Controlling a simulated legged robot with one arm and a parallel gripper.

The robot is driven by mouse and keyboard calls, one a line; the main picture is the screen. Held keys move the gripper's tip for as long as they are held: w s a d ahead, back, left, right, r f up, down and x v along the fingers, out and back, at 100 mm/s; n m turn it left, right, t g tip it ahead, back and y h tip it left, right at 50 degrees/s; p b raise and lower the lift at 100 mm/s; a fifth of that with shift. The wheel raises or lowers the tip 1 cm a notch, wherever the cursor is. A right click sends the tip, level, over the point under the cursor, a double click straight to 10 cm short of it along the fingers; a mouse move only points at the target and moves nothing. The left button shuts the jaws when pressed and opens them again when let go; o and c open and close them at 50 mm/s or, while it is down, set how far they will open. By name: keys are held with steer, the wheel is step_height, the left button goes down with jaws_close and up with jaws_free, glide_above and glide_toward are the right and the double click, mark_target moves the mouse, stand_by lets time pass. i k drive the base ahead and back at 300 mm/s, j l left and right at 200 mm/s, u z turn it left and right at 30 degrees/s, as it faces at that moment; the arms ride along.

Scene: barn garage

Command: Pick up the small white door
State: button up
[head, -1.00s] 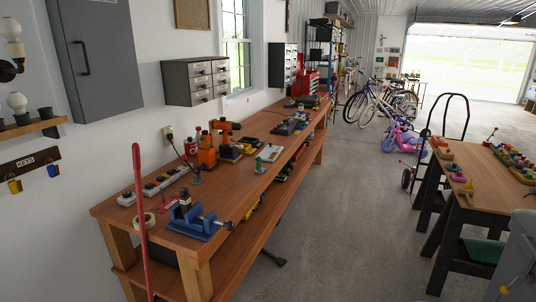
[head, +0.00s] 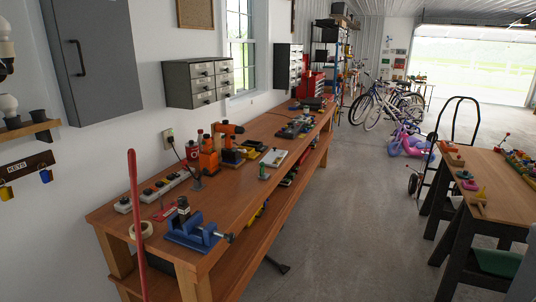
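A small, flat white piece (head: 274,157) lies on the wooden workbench (head: 238,166), about midway along its top. It may be the small white door, but it is too small to tell. A small green object (head: 264,172) stands just in front of it. An orange drill (head: 228,131) and yellow-and-black tools are to its left. My gripper is not in view.
A blue vise (head: 192,230) sits at the bench's near end, with a red pole (head: 137,220) upright before it. A second table (head: 485,185) with toys and a hand truck (head: 455,130) stand right. The concrete floor (head: 345,220) between is clear.

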mark_target(269, 159)
steer(key=i+z, duration=0.35)
steer(key=i, duration=1.4)
steer(key=i+l+u, duration=0.2)
steer(key=i, duration=0.25)
steer(key=i+u, duration=0.15)
steer(key=i, duration=0.3)
steer(key=i+l+u, duration=0.2)
steer(key=i, duration=0.25)
steer(key=i+l+u, duration=0.15)
steer(key=i+l, duration=0.15)
steer(key=i, duration=0.15)
steer(key=i+l+u, duration=0.35)
